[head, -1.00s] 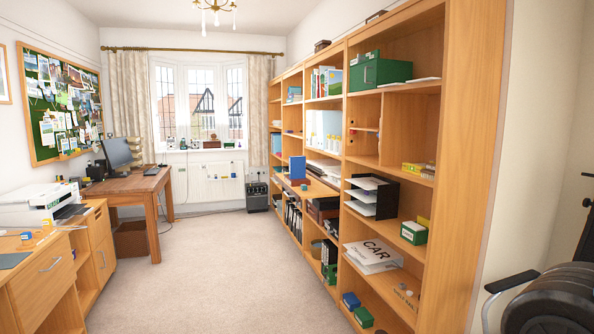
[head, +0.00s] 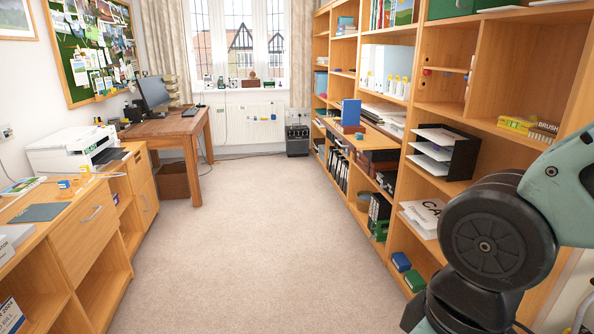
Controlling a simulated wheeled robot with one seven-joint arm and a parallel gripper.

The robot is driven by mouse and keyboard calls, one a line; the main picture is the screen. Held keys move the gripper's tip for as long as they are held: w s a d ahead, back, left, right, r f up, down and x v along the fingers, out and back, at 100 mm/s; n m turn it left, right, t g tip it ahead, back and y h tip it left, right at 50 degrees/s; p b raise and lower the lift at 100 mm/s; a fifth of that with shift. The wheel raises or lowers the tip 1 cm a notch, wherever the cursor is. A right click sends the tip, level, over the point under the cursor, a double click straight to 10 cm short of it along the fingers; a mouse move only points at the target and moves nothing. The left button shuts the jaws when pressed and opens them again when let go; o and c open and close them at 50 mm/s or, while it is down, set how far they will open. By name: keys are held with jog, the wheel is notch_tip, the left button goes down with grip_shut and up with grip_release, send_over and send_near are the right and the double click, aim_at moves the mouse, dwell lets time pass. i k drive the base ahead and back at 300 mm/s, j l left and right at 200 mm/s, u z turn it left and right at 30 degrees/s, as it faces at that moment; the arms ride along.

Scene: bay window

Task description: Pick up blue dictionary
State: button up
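A blue book (head: 350,112) stands upright on the pull-out ledge of the shelf unit, right of the middle in the head view. It is the clearest match for the blue dictionary, but any title on it is too small to read. A small reddish-brown item lies at its foot. Part of my arm fills the lower right of the view, far in front of the book. My gripper is out of view.
A long wooden shelf unit (head: 397,190) runs along the right, with a black paper tray (head: 463,152) on it. A low cabinet (head: 82,232) with a printer (head: 68,150) and a desk (head: 165,128) stand on the left. The carpet (head: 245,225) between is clear.

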aim_at(351, 109)
jog(key=i+u, duration=0.2)
jog(key=i, duration=2.75)
jog(key=i+j+z, duration=0.1)
jog(key=i, duration=0.9)
jog(key=i+j+z, duration=0.2)
jog(key=i, duration=0.2)
jog(key=i+z, duration=0.25)
jog(key=i, duration=0.2)
